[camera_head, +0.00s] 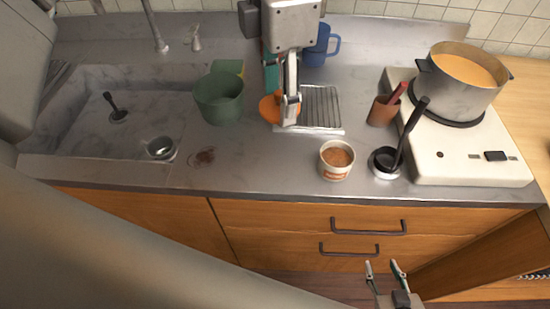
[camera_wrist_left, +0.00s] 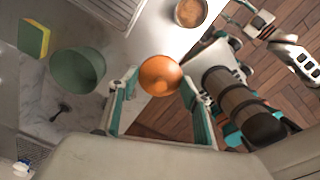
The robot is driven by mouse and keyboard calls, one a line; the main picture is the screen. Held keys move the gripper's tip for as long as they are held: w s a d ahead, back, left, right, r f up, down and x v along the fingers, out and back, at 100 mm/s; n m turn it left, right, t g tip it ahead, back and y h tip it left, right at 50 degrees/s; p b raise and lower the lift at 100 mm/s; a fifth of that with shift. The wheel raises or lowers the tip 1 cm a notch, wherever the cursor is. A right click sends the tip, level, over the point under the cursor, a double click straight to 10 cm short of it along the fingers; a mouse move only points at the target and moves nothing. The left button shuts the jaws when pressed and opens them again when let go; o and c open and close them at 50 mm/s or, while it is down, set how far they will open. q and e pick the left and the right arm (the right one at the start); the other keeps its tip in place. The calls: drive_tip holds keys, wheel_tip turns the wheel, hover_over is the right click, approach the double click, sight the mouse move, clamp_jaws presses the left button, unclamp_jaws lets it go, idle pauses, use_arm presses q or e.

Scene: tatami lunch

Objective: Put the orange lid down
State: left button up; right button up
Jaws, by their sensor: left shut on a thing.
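The round orange lid (camera_head: 268,108) is between the fingers of my left gripper (camera_head: 283,108), which is shut on it. In the head view the lid appears at the left side of the rack, partly hidden by a finger. In the left wrist view the lid (camera_wrist_left: 160,75) shows its round face between the two teal fingers. I cannot tell whether it touches the counter. My right gripper (camera_head: 384,268) is open and empty, low in front of the drawers.
A green pot (camera_head: 219,100) and sponge stand left of the lid. A metal rack (camera_head: 322,105) lies right of it, with a blue mug (camera_head: 318,48) behind. A paper cup (camera_head: 337,162), a ladle stand and a stove with a pot (camera_head: 460,85) are further right. The sink is left.

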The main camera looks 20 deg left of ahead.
use_arm(q)
hover_over(278, 167)
wheel_tip(278, 167, down, 12)
drive_tip(key=shift+r+b, duration=0.1)
drive_tip(key=shift+b, duration=0.2)
drive_tip(key=shift+f, duration=2.75)
drive_tip(key=shift+f, duration=0.2)
drive_tip(key=o, duration=0.8)
drive_tip(key=shift+w+r, duration=0.1)
drive_tip(key=shift+r, duration=0.5)
wheel_tip(278, 167, up, 11)
drive_tip(key=shift+r, duration=0.1)
